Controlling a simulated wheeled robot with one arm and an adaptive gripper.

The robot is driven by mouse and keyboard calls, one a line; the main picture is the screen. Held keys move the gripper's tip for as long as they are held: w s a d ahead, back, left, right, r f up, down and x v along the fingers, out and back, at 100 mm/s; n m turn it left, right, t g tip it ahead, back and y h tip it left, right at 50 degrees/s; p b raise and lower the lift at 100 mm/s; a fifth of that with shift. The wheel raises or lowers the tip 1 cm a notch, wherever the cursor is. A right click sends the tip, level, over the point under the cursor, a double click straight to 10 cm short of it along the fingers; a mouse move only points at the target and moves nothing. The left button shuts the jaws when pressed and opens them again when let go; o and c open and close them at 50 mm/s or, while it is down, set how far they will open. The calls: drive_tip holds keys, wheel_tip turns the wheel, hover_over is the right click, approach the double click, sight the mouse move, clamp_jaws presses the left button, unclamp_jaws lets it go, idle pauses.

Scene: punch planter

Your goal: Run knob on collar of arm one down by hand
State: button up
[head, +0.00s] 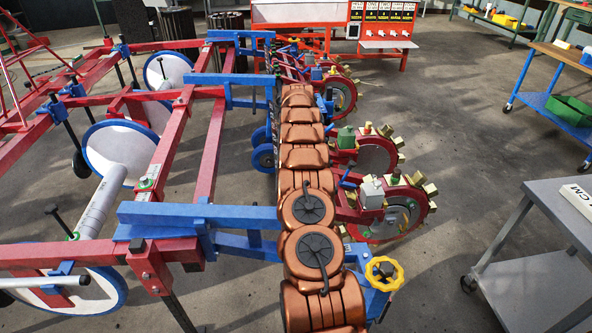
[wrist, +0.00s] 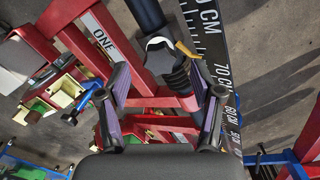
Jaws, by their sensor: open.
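In the wrist view, a red arm marked ONE (wrist: 98,30) runs down from the top, beside a dark scale bar (wrist: 212,62) with centimetre marks. A dark collar-like part (wrist: 160,60) sits near the bar, with a white edge and a yellow pointer-like piece (wrist: 187,49). A black ribbed knob (wrist: 176,80) shows at its lower right. My gripper (wrist: 158,80) is open, one finger on each side of these dark parts. I cannot tell whether a finger touches the knob. In the head view my arm hides the gripper and I cannot pick out the knob.
The red and blue planter frame (head: 205,150) fills the left, with punch wheels (head: 395,217) right of my arm. A yellow handwheel (head: 384,273) stands close to my arm. A grey cart (head: 535,245) is at right, a blue workbench (head: 555,100) behind it. Open floor lies between.

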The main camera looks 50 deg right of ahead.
wheel_tip(320, 180, up, 10)
drive_tip(key=shift+f, duration=0.2)
idle(0.3)
drive_tip(key=shift+f, duration=0.1)
wheel_tip(320, 180, down, 12)
drive_tip(key=shift+r, duration=0.2)
drive_tip(key=shift+d+f, duration=0.15)
drive_tip(key=shift+n+b, duration=0.75)
drive_tip(key=shift+n, duration=1.85)
